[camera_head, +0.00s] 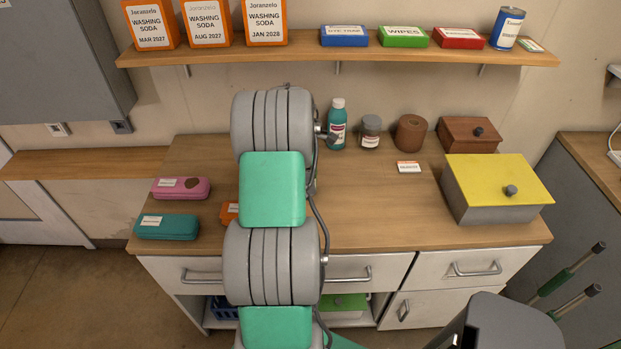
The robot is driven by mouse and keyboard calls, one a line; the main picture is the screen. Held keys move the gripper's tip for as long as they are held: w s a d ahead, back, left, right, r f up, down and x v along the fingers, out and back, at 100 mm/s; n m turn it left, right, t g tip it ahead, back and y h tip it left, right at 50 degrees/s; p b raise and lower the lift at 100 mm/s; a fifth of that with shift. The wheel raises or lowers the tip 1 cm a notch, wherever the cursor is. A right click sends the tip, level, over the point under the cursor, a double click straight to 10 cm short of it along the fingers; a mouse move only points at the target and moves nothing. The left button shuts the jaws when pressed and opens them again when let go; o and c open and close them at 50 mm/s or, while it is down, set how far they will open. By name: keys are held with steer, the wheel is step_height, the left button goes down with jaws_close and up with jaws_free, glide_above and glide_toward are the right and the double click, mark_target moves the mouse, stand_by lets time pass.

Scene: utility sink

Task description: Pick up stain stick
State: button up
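I cannot tell for sure which thing is the stain stick, as most small labels are too small to read. A small white and orange packet (408,167) lies flat on the wooden counter (370,215), right of my arm. An orange item (229,212) with a white label is partly hidden behind my arm at the left. A small green and white item (530,45) lies at the right end of the wall shelf (340,55). My arm rises through the middle of the view and covers part of the counter. My gripper is not visible.
Pink (180,188) and teal (167,227) cases lie at the counter's left. A teal bottle (337,125), a grey-lidded jar (370,132), a brown roll (410,133) and a wooden box (468,135) stand at the back. A yellow-lidded box (497,188) fills the right.

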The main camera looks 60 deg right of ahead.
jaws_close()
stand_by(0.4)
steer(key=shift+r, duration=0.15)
